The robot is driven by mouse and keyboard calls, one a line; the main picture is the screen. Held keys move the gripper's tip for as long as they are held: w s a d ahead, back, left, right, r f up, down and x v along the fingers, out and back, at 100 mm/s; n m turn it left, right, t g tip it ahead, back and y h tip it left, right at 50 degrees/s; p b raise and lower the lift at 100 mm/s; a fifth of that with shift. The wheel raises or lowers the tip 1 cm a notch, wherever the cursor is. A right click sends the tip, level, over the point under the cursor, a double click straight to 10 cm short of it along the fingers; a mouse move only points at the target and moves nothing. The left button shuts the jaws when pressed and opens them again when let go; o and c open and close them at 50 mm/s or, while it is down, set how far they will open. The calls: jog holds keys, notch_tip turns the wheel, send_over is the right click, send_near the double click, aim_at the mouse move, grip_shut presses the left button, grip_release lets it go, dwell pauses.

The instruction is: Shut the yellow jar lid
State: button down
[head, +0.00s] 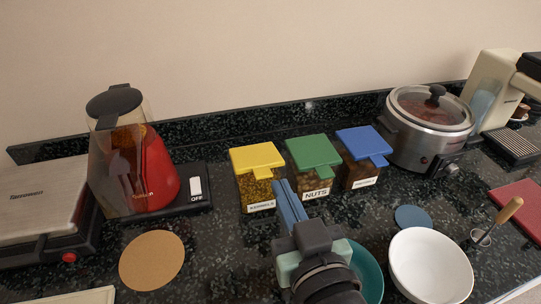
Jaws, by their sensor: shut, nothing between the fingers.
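The yellow lid (257,157) sits on top of a clear square jar (256,191) of yellow kernels with a white label. It looks flat on the jar, with its front tab towards me; a small gap under it cannot be ruled out. My gripper (283,186) is shut and empty, its blue fingers pointing up and away from me. The fingertips appear just right of the kernel jar and in front of the nuts jar. I cannot tell how far they are from either jar.
Right of the yellow lid stand a green-lidded nuts jar (314,158) and a blue-lidded jar (363,143). A red blender (143,170) is left, a slow cooker (428,135) right. A teal bowl (369,271) and white bowl (430,266) are near.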

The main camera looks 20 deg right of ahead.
notch_tip(320, 180, up, 3)
jog(key=g+p, duration=0.1)
jog(key=p, duration=0.4)
jog(key=g+p, duration=0.3)
jog(key=p, duration=1.7)
send_over(265, 175)
jog(key=shift+f, duration=0.9)
jog(key=f, duration=0.2)
jog(key=s+f+p, duration=0.1)
jog(key=f, duration=0.1)
jog(key=shift+s, duration=0.1)
